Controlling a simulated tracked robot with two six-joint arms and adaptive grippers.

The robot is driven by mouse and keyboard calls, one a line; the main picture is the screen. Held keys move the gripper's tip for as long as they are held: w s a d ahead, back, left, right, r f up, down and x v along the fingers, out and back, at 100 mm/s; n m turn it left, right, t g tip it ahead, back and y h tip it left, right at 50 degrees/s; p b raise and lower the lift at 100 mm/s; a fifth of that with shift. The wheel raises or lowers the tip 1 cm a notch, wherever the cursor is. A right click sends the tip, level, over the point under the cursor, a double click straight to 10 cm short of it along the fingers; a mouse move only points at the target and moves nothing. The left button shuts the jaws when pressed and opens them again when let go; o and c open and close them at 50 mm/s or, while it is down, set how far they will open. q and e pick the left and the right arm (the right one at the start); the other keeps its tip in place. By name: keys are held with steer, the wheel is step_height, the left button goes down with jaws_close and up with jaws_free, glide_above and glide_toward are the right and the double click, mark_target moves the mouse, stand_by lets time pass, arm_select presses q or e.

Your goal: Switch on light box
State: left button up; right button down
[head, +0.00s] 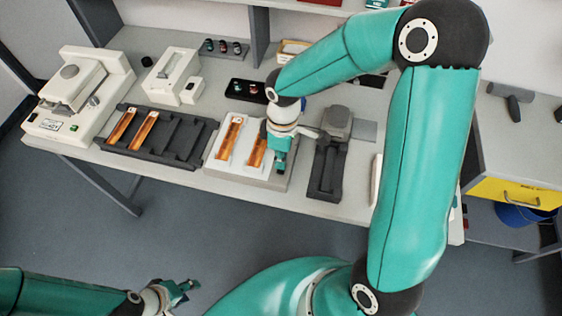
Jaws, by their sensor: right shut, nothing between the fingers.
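The light box (210,164) is a low, pale box near the front edge of the bench, with a white top and two orange film strips lying on it. I cannot tell whether its panel is lit, and I cannot make out its switch. My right gripper (280,167) points down at the right part of the light box, beside the right-hand strip. It is shut and empty, and it hides part of the box's top. Whether it touches the box is unclear. My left gripper (187,289) is low over the floor, away from the bench; its fingers are too small to judge.
A dark rack (182,137) with two orange strips lies left of the light box. A dark device (325,165) stands close on its right. White machines (75,85) fill the bench's left end. A black tray (246,90) sits behind. My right arm covers the bench's right side.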

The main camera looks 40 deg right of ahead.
steer(key=shift+a+f, duration=0.1)
steer(key=shift+f, duration=0.95)
steer(key=shift+s+a+f+b, duration=0.1)
steer(key=shift+f+b, duration=0.2)
steer(key=shift+b, duration=0.05)
steer(key=shift+r, duration=0.1)
steer(key=shift+s, duration=0.1)
